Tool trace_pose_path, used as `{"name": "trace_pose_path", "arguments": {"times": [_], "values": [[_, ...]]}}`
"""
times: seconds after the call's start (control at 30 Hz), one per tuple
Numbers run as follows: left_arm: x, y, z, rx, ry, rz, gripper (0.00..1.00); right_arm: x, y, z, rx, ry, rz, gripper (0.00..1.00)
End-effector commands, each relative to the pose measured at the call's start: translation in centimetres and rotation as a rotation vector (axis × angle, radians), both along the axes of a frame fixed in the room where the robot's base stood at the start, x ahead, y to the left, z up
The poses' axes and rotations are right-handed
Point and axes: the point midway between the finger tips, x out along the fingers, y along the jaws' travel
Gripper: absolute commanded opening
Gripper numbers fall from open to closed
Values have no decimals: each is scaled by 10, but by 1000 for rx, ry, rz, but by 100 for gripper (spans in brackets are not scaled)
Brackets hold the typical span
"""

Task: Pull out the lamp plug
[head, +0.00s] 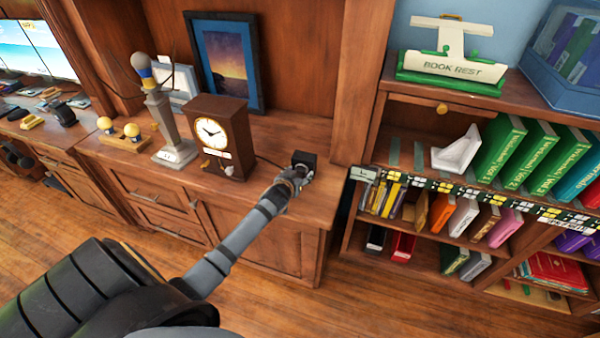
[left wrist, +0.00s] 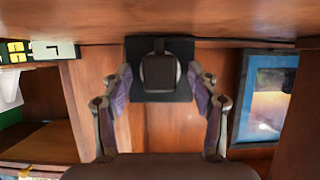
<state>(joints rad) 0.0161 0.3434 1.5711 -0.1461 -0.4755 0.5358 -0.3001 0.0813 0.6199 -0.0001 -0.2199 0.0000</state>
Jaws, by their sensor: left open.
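The lamp (head: 165,125) stands on the cabinet top at the left, with a grey column and a pale bulb with a blue part. A small black outlet block (head: 304,159) sits at the right end of the cabinet top. In the left wrist view, a dark square plug (left wrist: 160,73) sits against the black outlet plate (left wrist: 184,48). My left gripper (head: 297,175) is right in front of the outlet. In the left wrist view its open fingers (left wrist: 161,82) stand on either side of the plug, with gaps showing. My right gripper is in neither view.
A brown clock (head: 218,140) stands between the lamp and my left arm. A framed picture (head: 226,60) leans behind it and also shows in the left wrist view (left wrist: 265,97). A bookcase with green books (head: 497,148) stands close on the right.

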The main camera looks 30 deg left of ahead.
Motion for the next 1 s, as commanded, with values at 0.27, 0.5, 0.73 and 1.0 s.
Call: {"name": "trace_pose_path", "arguments": {"times": [0.27,0.5,0.73,1.0], "values": [[0,0,1,0,0,0,60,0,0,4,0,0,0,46],[0,0,0,0,0,0,60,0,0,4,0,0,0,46],[0,0,0,0,0,0,60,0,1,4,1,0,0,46],[0,0,0,-1,0,0,60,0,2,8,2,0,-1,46]]}}
